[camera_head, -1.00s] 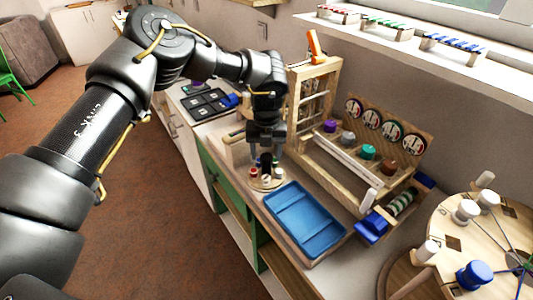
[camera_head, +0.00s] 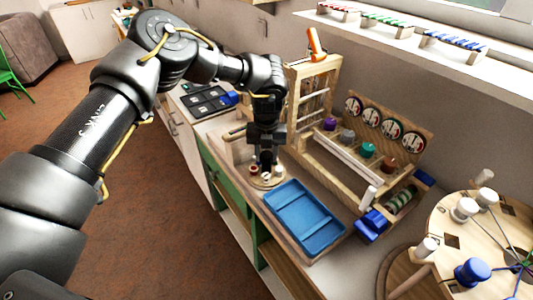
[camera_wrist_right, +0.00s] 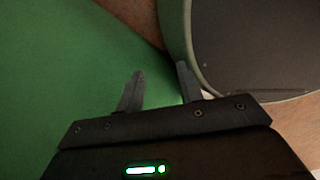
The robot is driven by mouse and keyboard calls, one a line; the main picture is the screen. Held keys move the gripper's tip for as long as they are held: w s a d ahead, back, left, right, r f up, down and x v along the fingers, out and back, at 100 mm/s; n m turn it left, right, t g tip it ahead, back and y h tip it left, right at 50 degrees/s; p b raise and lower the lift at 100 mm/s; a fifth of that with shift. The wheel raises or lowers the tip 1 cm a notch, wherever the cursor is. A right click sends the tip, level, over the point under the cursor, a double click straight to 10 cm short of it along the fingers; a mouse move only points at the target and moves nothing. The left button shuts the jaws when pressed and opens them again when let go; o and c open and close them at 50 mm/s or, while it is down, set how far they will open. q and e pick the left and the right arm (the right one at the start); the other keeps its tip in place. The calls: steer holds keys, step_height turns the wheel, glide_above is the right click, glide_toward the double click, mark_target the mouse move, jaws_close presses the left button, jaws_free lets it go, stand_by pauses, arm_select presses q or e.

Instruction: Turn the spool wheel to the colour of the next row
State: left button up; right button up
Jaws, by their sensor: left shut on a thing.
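The spool wheel (camera_head: 264,186) is a small round wooden disc on the bench, with small red and white spools around its top. My left gripper (camera_head: 266,166) points down over its middle in the head view. The gripper is shut on a part of the wheel, and its fingers hide the exact spot. A red spool (camera_head: 254,169) sits left of the fingers, and white ones (camera_head: 278,171) sit right and in front. My right gripper (camera_wrist_right: 158,88) shows in the right wrist view, its two fingers apart with nothing between them.
A blue tray (camera_head: 304,220) lies right beside the wheel. Behind it stand a wooden frame (camera_head: 314,75) and a rack with several dials (camera_head: 391,130) and coloured pots. A round wooden table (camera_head: 445,225) with spools is at the right. A green panel (camera_wrist_right: 70,70) fills the right wrist view's left.

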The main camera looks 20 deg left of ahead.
arm_select(q)
steer(key=shift+n, duration=0.3)
steer(key=n, duration=0.3)
steer(key=n+p, duration=0.1)
steer(key=n, duration=0.3)
steer(key=shift+r+n, duration=0.1)
steer(key=shift+n, duration=0.2)
steer(key=shift+n+p, duration=0.55)
steer(key=shift+n, duration=0.65)
steer(key=shift+n+p, duration=0.8)
steer(key=shift+n, duration=0.8)
steer(key=o, duration=1)
